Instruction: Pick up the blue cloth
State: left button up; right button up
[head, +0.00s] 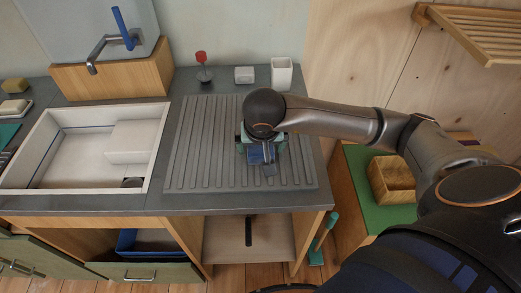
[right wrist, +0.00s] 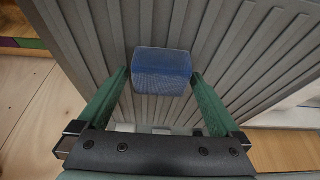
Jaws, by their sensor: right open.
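The blue cloth (head: 255,156) looks like a small folded block on the grey ribbed drainboard (head: 205,150). In the right wrist view the cloth (right wrist: 162,72) sits between the fingertips, with a narrow gap showing on each side. My right gripper (head: 262,147) is over the drainboard at the cloth, its green fingers (right wrist: 160,76) open and pointing down towards it. In the head view the wrist hides part of the cloth. I cannot tell the exact height of the fingertips. My left gripper is not in view.
A white sink (head: 152,172) lies left of the drainboard. A red-topped brush (head: 203,66), a small grey block (head: 244,75) and a white cup (head: 282,73) stand behind it. A wooden box (head: 391,181) sits on a green surface at right. The drainboard's left part is clear.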

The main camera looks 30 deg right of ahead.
jog(key=shift+c, duration=0.4)
jog(key=c, duration=1)
jog(key=shift+c, duration=0.4)
jog(key=shift+r, duration=0.1)
